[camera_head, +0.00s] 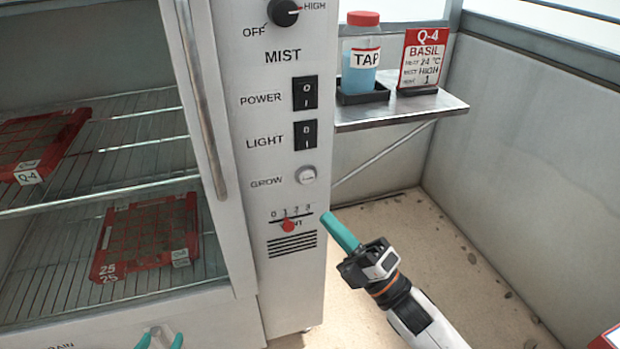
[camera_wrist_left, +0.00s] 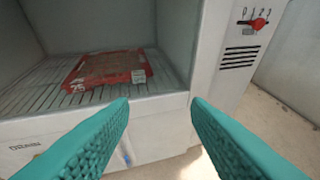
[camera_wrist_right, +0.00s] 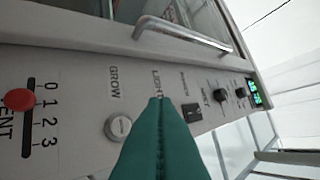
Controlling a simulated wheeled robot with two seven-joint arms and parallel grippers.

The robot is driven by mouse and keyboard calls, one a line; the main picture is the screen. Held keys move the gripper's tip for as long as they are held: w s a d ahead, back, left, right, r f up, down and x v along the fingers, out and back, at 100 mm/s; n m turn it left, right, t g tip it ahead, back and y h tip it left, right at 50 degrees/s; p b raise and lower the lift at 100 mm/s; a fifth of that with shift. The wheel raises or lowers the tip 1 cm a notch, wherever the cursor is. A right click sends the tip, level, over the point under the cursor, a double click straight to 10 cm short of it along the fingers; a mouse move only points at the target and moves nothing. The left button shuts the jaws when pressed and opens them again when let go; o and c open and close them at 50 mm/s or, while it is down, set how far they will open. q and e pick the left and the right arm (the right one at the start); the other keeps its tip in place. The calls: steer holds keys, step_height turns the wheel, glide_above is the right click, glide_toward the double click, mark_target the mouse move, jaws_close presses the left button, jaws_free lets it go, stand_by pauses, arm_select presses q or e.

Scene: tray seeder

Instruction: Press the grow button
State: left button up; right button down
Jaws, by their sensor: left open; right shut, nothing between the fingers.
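The grow button (camera_head: 306,175) is a round pale button on the white control panel, right of the word GROW and below the LIGHT switch (camera_head: 305,135). In the right wrist view the grow button (camera_wrist_right: 118,127) shows just left of my fingers. My right gripper (camera_head: 325,217) has its teal fingers shut and empty, with tips below and right of the button in the head view. I see no contact with the button. My left gripper (camera_head: 160,338) is open at the bottom edge, low in front of the cabinet; its spread fingers show in the left wrist view (camera_wrist_left: 160,105).
The red VENT slider (camera_head: 288,226) sits just below the button. A POWER switch (camera_head: 305,93) and MIST knob (camera_head: 284,12) are above. The cabinet door handle (camera_head: 203,110) is left. A shelf (camera_head: 425,108) holds a TAP bottle (camera_head: 361,60) and a sign (camera_head: 421,60). Red trays (camera_head: 190,225) sit inside.

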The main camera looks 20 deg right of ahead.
steer(key=b, duration=0.2)
glide_toward(307, 177)
steer(key=w+a+r, duration=0.1)
steer(key=a+r, duration=0.3)
arm_select(q)
step_height(307, 177, up, 7)
steer(key=w+d+t+h, duration=0.1)
steer(key=w+t, duration=0.1)
steer(key=t, duration=0.3)
steer(key=shift+d+r+h, duration=0.2)
steer(key=shift+d+h, duration=0.2)
arm_select(e)
steer(key=shift+w+d, duration=0.1)
steer(key=shift+w, duration=0.8)
steer(key=shift+w, duration=0.1)
arm_select(q)
steer(key=shift+r+t, duration=0.15)
steer(key=shift+t, duration=0.15)
arm_select(e)
steer(key=shift+w, duration=0.35)
